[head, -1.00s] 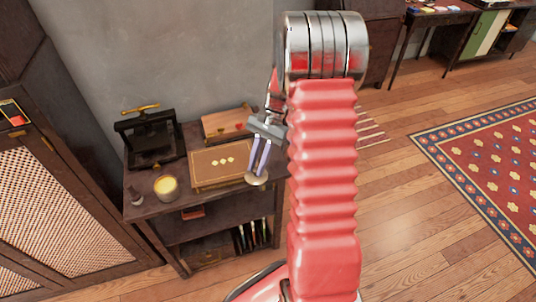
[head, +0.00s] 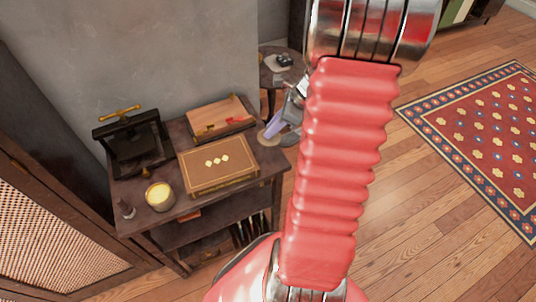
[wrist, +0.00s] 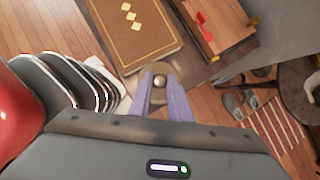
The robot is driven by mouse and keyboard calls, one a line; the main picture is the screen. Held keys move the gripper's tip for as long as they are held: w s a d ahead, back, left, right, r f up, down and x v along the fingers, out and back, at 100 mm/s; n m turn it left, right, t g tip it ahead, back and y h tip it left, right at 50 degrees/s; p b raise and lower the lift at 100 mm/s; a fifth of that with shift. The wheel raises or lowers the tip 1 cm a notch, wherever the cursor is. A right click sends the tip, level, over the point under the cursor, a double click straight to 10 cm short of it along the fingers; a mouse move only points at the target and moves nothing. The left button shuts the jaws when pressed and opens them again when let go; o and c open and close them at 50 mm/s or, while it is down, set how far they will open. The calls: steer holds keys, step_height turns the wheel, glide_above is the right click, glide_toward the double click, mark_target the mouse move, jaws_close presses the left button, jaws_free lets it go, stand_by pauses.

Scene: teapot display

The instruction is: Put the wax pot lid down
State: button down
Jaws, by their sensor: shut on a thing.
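The wax pot lid (head: 265,140) is a small tan disc at the tip of my gripper (head: 275,128), near the right end of the dark shelf cabinet. In the wrist view the lid (wrist: 158,69) lies between the purple fingers of my gripper (wrist: 160,84), which are shut on its round knob. The lid overlaps the cabinet's edge in the picture; its height above it is hard to tell. The wax pot (head: 160,194), an uncovered round pot with pale yellow wax, stands at the cabinet's front left. My arm hides part of the scene right of the lid.
A brown box with gold diamonds (head: 219,164) fills the middle of the cabinet top (head: 190,207). Behind it lies a wooden case (head: 216,117); a black press (head: 135,145) stands at the left. A small round table (head: 270,73) stands beyond. A patterned rug (head: 480,140) lies at right.

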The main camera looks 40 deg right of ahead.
mark_target(276, 137)
steer(key=shift+f, duration=0.1)
steer(key=shift+f, duration=3.05)
steer(key=shift+f, duration=1.85)
steer(key=c, duration=1.6)
jaws_free()
steer(key=shift+f, duration=0.1)
steer(key=shift+c, duration=0.2)
